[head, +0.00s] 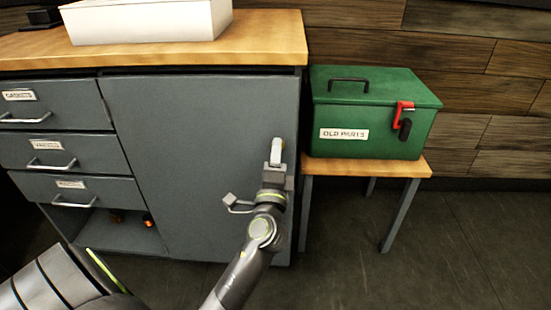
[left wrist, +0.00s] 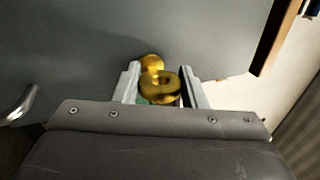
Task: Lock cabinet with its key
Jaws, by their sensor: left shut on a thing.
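The grey cabinet (head: 190,150) has a large closed-looking door under a wooden top. My left gripper (head: 277,150) is at the right side of this door, with its fingers pointing at the door face. In the left wrist view, the gripper (left wrist: 160,90) is shut on a brass key (left wrist: 160,86), whose round head shows between the fingers. A brass round piece, likely the lock (left wrist: 151,62), sits on the grey door just beyond the key. The key's shaft is hidden, so I cannot tell how far it is in or how it is turned.
A green box (head: 370,125) marked OLD PARTS, with a red latch (head: 402,113), stands on a small table (head: 385,167) to the right. Drawers (head: 55,150) with handles are at the left. A white tray (head: 145,22) sits on the cabinet top. The right floor is clear.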

